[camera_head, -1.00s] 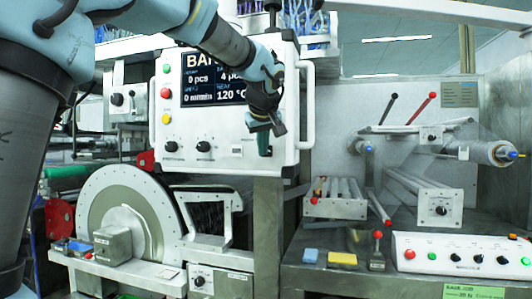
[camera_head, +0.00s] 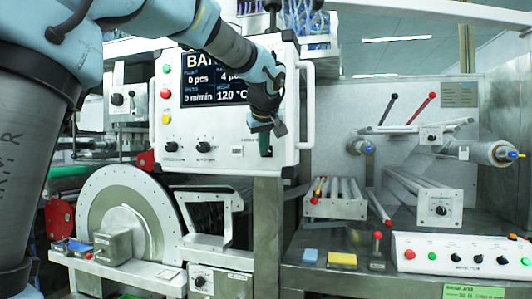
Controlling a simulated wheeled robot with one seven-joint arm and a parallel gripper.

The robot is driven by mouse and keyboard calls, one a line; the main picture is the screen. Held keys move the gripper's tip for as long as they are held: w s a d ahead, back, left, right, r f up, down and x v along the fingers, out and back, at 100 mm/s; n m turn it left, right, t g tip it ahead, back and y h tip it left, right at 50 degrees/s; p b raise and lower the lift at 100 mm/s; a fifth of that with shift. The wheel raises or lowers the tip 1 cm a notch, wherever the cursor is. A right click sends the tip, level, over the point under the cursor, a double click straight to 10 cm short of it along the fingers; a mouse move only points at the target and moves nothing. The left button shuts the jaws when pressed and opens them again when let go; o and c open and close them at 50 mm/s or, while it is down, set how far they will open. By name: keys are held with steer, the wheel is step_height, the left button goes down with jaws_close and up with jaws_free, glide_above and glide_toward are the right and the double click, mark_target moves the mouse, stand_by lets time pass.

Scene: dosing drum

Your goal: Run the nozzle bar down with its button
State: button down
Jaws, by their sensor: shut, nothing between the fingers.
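My gripper (camera_head: 266,140) is shut and empty. It is in front of the lower right of a white control panel (camera_head: 225,159), close to its right handle. I cannot tell whether its tips touch the panel, and the arm hides part of the screen (camera_head: 212,88). The panel's left edge has a green button (camera_head: 166,68), a red button (camera_head: 166,93) and a yellow button (camera_head: 166,118). Two black knobs (camera_head: 203,147) sit below the screen. A large grey drum (camera_head: 112,190) stands below left. A dark row (camera_head: 205,212) beside it may be the nozzle bar; its button cannot be identified.
A steel post (camera_head: 267,230) stands below the panel. At right, a white button box (camera_head: 462,255) sits at the bench's front edge. A red-knobbed lever (camera_head: 376,250), a blue block (camera_head: 310,255) and a yellow sponge (camera_head: 342,260) are nearby. Rollers (camera_head: 340,190) stand behind.

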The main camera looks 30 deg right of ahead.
stand_by(0.3)
steer(key=shift+s+a+b, duration=0.55)
steer(key=shift+a+b, duration=0.05)
steer(key=shift+s+a+b, duration=1.45)
steer(key=shift+s+a, duration=0.25)
steer(key=shift+s, duration=0.15)
